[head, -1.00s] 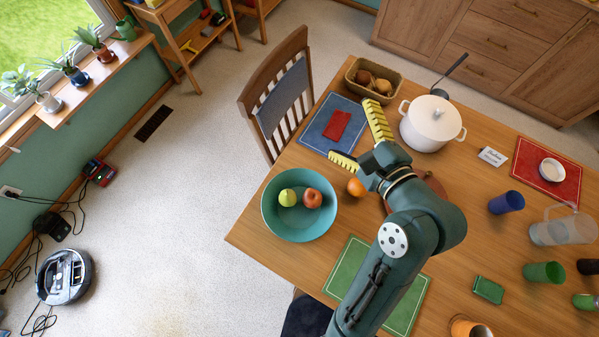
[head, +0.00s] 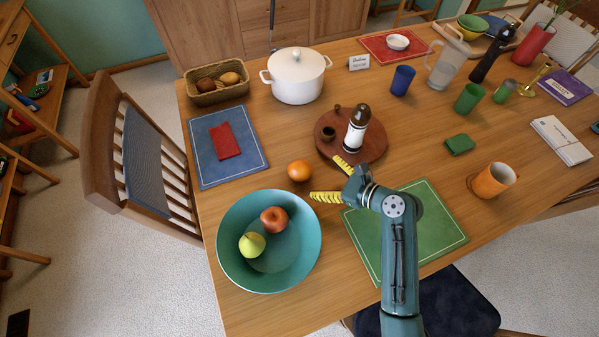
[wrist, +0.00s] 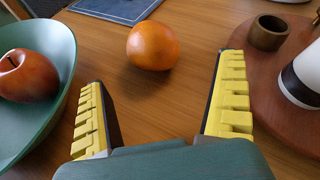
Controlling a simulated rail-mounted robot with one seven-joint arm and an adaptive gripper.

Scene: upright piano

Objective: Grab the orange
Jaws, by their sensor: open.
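The orange (head: 300,171) sits on the wooden table between the teal bowl and the round wooden board. In the wrist view the orange (wrist: 153,46) lies ahead of my gripper, beyond the fingertips and between their lines. My gripper (head: 335,178) has yellow ridged fingers spread wide apart, with nothing between them. In the wrist view my gripper (wrist: 160,100) shows bare table between its fingers. It does not touch the orange.
The teal bowl (head: 230,262) with an apple (head: 274,220) and a pear (head: 252,244) is left of my gripper. The round wooden board (head: 372,152) with a bottle (head: 356,128) and small brown cup (head: 327,134) is right. A blue placemat (head: 207,168) lies beyond.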

